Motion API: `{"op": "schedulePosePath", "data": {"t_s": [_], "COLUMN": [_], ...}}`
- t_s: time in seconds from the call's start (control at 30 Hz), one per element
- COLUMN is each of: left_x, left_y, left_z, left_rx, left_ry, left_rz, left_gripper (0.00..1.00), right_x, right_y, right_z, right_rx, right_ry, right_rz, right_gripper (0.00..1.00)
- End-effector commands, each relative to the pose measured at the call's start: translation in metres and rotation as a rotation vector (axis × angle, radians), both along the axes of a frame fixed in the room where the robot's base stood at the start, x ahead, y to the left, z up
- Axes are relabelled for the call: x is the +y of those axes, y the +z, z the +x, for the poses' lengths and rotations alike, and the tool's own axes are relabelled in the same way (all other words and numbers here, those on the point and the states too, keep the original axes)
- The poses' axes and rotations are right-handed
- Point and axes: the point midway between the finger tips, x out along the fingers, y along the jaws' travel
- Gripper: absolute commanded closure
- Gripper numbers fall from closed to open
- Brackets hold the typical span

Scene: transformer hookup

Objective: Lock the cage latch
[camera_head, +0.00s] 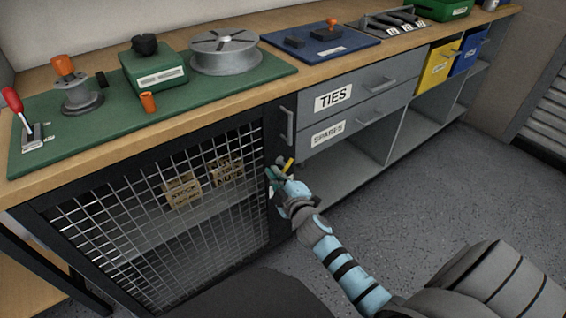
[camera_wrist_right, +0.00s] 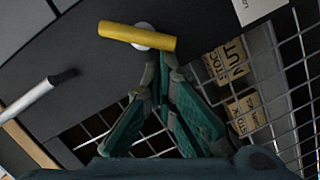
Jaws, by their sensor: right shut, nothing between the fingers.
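The cage latch is a short yellow bar (camera_head: 289,164) on the dark frame at the right edge of the mesh cage door (camera_head: 160,210). In the right wrist view the yellow latch bar (camera_wrist_right: 118,33) lies nearly crosswise over a pale round pivot (camera_wrist_right: 146,37). My right gripper (camera_head: 273,175) is beside the latch at the door's edge. In the wrist view its green-padded fingers (camera_wrist_right: 162,66) are shut and empty, with the tips just below the bar. I cannot tell if they touch it. My left gripper is out of view.
A silver handle (camera_head: 285,125) is above the latch. Grey drawers (camera_head: 365,85) and open shelves are to the right. Cardboard boxes (camera_head: 183,189) sit behind the mesh. The wooden bench top (camera_head: 200,112) overhangs the door. The floor (camera_head: 430,185) at right is clear.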

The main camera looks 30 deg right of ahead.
Motion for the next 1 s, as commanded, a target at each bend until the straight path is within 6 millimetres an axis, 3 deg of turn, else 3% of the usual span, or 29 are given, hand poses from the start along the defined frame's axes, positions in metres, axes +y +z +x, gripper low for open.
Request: {"op": "schedulePosePath", "data": {"t_s": [1.0], "left_x": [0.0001], "left_y": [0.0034], "left_z": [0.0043], "left_rx": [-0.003], "left_ry": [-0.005], "left_rz": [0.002], "left_gripper": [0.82], "right_x": [-0.0011], "right_y": [-0.0028], "right_z": [-0.0007], "right_rx": [0.004], "right_ry": [-0.003], "right_rz": [-0.021], "right_gripper": [1.00]}}
